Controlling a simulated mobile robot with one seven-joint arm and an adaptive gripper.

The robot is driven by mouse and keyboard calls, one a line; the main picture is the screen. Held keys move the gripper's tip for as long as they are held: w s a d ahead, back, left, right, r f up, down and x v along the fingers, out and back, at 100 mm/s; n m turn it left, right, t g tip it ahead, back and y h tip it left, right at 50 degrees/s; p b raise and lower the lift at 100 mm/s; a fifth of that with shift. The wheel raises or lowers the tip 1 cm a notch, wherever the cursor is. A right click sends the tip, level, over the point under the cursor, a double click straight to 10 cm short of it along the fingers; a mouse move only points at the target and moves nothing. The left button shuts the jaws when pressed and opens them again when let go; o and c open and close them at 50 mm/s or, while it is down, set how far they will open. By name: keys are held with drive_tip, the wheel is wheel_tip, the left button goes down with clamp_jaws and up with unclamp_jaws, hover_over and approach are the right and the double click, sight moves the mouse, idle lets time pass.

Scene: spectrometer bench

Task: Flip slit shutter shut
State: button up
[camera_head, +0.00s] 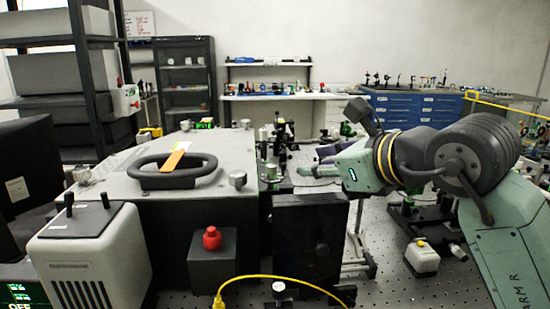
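The large grey instrument housing (110,165), likely the spectrometer, stands left of centre with a black handle (150,179) and an orange strip (177,155) on its lid. I cannot single out the slit shutter; small dark optic mounts (280,140) crowd the housing's right side. My green arm reaches in from the right. My gripper (312,168) points left, at the right of these mounts and apart from the housing's lid. Its fingers are small and partly merge with the clutter behind, so their opening is unclear. I see nothing clearly held.
A black box (310,235) stands on the perforated bench below my gripper. A red knob (212,238) sits on a dark block, and a yellow cable (265,277) loops in front. A pale vented unit (90,260) is at lower left. Blue drawers (415,106) stand behind.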

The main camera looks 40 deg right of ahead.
sight(285, 165)
drive_tip(key=p+x, duration=0.3)
drive_tip(key=x, duration=0.6)
drive_tip(key=shift+a+r, duration=0.1)
drive_tip(key=shift+w+f, duration=0.4)
drive_tip(key=shift+w, duration=0.25)
drive_tip(key=shift+c, duration=0.2)
clamp_jaws()
